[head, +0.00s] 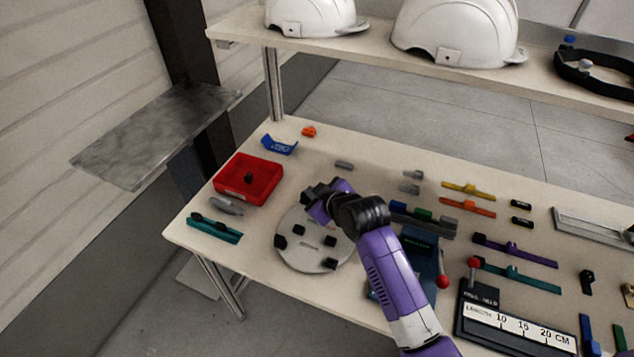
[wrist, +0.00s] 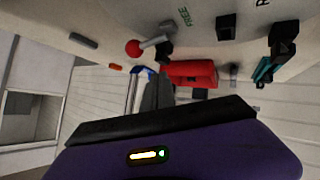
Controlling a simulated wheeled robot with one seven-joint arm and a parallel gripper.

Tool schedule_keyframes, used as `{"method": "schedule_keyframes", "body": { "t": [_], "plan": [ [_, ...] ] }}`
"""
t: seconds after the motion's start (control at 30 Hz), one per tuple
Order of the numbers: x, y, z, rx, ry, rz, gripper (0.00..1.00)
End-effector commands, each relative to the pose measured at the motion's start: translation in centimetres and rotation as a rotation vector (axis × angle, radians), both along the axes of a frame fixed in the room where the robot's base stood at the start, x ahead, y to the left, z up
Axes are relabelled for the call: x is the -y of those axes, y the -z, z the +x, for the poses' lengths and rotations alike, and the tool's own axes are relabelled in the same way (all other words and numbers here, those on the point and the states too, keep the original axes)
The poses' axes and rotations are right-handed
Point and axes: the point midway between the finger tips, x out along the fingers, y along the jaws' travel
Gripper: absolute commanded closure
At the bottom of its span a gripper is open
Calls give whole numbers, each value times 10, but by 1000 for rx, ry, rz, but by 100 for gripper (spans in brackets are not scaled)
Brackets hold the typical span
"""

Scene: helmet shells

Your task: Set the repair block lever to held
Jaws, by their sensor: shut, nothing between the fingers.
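A round pale plate (head: 300,256) with several black blocks lies at the table's left-middle. In the wrist view a grey lever (wrist: 157,42) with a red ball knob (wrist: 132,47) stands by a green "FREE" label (wrist: 183,18). Black blocks (wrist: 225,27) stand beside it, and a cut-off label starts with "R". In the head view I cannot make this lever out; my arm may hide it. My gripper (head: 312,200) is over the plate's far edge, shut and empty; its dark edge and purple body (wrist: 180,145) fill the lower wrist view. I cannot tell whether it touches the lever.
A red tray (head: 268,181) and a teal part (head: 214,229) lie left of the plate. A blue block (head: 420,245) stands right of my arm; red knobs (head: 442,282) (head: 473,262) show near it. A shelf (head: 370,50) with white helmets runs behind.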

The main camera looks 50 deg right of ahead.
Motion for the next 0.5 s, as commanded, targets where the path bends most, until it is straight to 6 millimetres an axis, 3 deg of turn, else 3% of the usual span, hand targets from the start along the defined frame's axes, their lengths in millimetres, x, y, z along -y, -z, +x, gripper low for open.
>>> {"method": "schedule_keyframes", "body": {
  "t": [0.03,0.2,0.33,0.5],
  "plan": [
    [16,-13,18,-27,-9,-7,100],
    [40,-16,43,-274,-163,-1,100],
    [45,-30,46,-457,-349,26,100],
    [45,-64,38,-607,-581,67,100]
  ]
}}
